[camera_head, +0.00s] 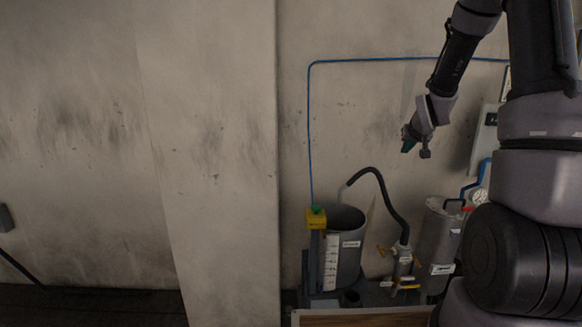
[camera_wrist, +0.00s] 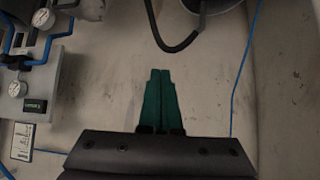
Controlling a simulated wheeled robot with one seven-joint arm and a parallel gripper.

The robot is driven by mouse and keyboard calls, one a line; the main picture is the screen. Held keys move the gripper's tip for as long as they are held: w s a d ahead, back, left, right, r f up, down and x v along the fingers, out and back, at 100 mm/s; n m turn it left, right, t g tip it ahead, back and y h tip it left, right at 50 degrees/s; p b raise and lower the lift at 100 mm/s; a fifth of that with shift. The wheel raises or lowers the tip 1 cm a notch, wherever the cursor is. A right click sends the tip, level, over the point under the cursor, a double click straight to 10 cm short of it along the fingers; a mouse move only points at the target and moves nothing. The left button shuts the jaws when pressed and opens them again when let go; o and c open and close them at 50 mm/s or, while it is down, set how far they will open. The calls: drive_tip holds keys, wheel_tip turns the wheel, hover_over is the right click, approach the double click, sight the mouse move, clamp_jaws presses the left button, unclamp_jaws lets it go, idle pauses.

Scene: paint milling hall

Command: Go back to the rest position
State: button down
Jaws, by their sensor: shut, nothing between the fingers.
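My gripper (camera_head: 407,139) hangs in the air in the head view, in front of the wall and above the equipment on the floor. In the wrist view its two green fingers (camera_wrist: 160,75) lie side by side, shut with nothing between them. The gripper touches nothing that I can see.
A grey open tank (camera_head: 346,250) with a yellow block (camera_head: 316,219) stands below, joined by a black hose (camera_head: 385,190) to a fitting (camera_head: 403,265). A metal cylinder (camera_head: 439,245) stands at right. A blue line (camera_head: 309,130) runs along the wall.

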drive_tip(key=s+a+r+m+g+y, duration=0.1)
drive_tip(key=s+a+r, duration=0.2)
drive_tip(key=s+r, duration=0.45)
drive_tip(key=s+a+r+m, duration=0.1)
drive_tip(key=s+a+r, duration=0.3)
drive_tip(key=s+r, duration=0.35)
drive_tip(key=s+a+r+g+y, duration=0.1)
drive_tip(key=s+a, duration=0.2)
drive_tip(key=s, duration=0.6)
drive_tip(key=s+a+r+y, duration=0.1)
drive_tip(key=s+a+r, duration=0.1)
drive_tip(key=s, duration=0.8)
drive_tip(key=shift+s+a+g, duration=0.25)
drive_tip(key=shift+a+g, duration=0.15)
drive_tip(key=shift+a, duration=0.1)
